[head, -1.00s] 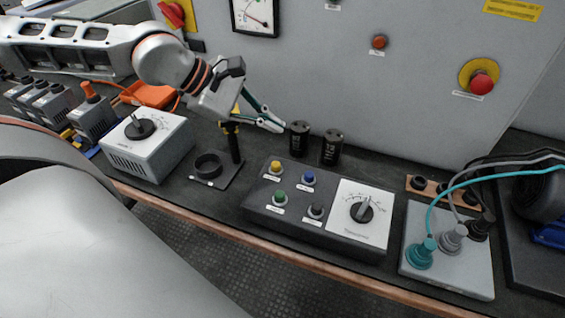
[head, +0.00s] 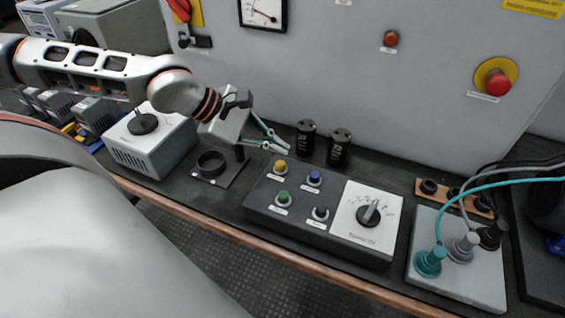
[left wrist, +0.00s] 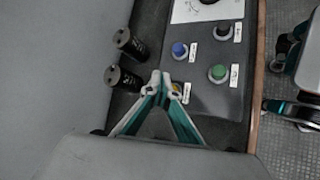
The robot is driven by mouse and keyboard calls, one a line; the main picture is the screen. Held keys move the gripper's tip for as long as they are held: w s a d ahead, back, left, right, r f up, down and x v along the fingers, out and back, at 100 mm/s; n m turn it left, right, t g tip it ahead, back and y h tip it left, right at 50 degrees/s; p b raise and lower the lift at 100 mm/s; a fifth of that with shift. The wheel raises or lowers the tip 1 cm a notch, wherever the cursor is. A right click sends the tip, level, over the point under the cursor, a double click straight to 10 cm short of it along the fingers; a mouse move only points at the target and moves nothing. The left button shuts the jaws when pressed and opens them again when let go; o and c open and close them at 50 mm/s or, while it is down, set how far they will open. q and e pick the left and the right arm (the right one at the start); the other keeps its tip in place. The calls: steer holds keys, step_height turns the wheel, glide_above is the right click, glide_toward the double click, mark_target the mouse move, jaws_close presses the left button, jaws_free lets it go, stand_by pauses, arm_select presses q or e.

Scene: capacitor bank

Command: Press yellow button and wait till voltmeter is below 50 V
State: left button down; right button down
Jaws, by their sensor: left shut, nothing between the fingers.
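The yellow button (head: 280,167) is on the top left of a dark control box (head: 268,206), with a blue button (head: 314,178), a green button (head: 283,198) and a black button (head: 320,213). My left gripper (head: 286,147) is shut and empty, its tips a little above and behind the yellow button. In the left wrist view its fingertips (left wrist: 164,80) partly cover the yellow button (left wrist: 176,88); contact cannot be told. The voltmeter (head: 262,12) hangs on the grey panel, cut off by the top edge; its reading is too small to tell. My right gripper is not in view.
Two black capacitors (head: 339,146) stand behind the box, close to my left gripper. A white dial box (head: 153,142) and a black ring stand (head: 212,164) are to the left. A plate with cable plugs (head: 458,260) is at the right. A red emergency button (head: 496,82) is on the panel.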

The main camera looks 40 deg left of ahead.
mark_target(280, 166)
arm_select(q)
steer(key=shift+f, duration=0.95)
steer(key=shift+f, duration=0.2)
stand_by(0.7)
steer(key=shift+f, duration=0.2)
